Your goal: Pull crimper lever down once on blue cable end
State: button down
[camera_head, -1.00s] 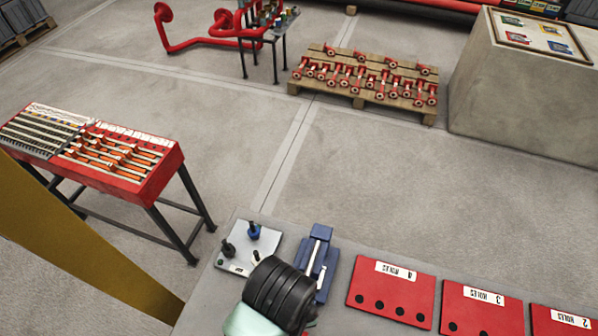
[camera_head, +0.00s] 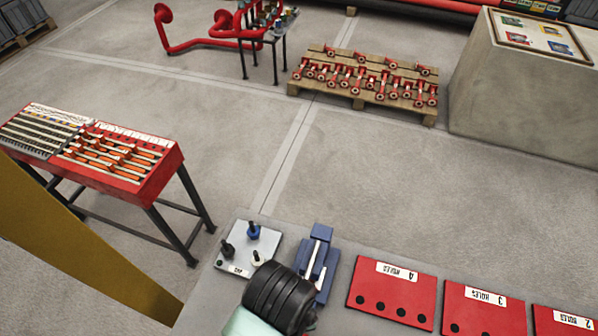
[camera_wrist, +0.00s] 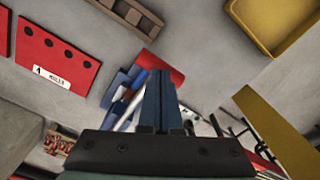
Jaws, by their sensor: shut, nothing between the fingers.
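In the head view my wrist hides the fingers and the crimper's near end. I cannot clearly make out the lever's angle or a blue cable end in the crimper.
A grey plate (camera_head: 240,267) with blue and black pegs lies left of the crimper. A red plate with holes (camera_head: 385,297) lies to its right, with more red plates beyond. A yellow tray (camera_wrist: 274,22) shows in the wrist view.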

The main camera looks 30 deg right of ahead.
notch_tip(320, 180, up, 16)
jog(key=p, duration=1.3)
jog(key=shift+p, duration=0.3)
